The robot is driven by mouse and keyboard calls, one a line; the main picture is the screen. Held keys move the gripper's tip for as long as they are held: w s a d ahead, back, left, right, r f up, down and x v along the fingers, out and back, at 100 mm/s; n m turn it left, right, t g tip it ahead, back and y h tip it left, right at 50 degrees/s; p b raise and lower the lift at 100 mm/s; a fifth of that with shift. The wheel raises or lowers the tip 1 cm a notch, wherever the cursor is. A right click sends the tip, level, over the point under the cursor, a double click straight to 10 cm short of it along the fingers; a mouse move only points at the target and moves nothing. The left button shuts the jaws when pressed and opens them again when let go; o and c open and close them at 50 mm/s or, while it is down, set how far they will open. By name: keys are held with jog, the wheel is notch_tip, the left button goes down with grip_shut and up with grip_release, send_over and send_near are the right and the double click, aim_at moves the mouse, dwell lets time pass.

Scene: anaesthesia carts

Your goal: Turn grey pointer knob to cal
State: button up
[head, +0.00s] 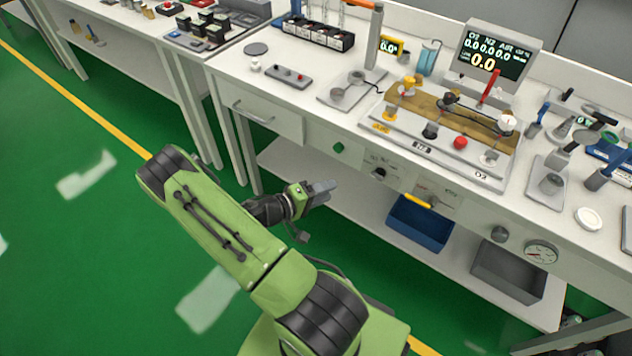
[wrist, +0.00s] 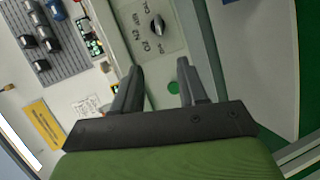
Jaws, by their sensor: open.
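A dark grey pointer knob (head: 378,173) sits on a labelled light panel on the front face of the bench. My gripper (head: 325,189) is in front of the bench, left of and a little lower than the knob in the head view. In the wrist view the gripper (wrist: 158,78) has its two fingers apart with nothing held between them. The gripper does not touch the knob.
A green round button (head: 339,147) is on the bench front left of the knob. A yellow-handled panel (head: 418,202), a grey round knob (head: 500,234) and a gauge (head: 541,252) are to the right. Blue (head: 420,226) and grey (head: 508,272) bins stand on the lower shelf.

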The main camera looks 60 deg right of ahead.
aim_at(378, 174)
jog(key=b+x, duration=0.2)
jog(key=x, duration=1.4)
jog(key=shift+d, duration=0.15)
jog(key=shift+s, duration=0.1)
jog(key=shift+c, duration=0.3)
grip_shut()
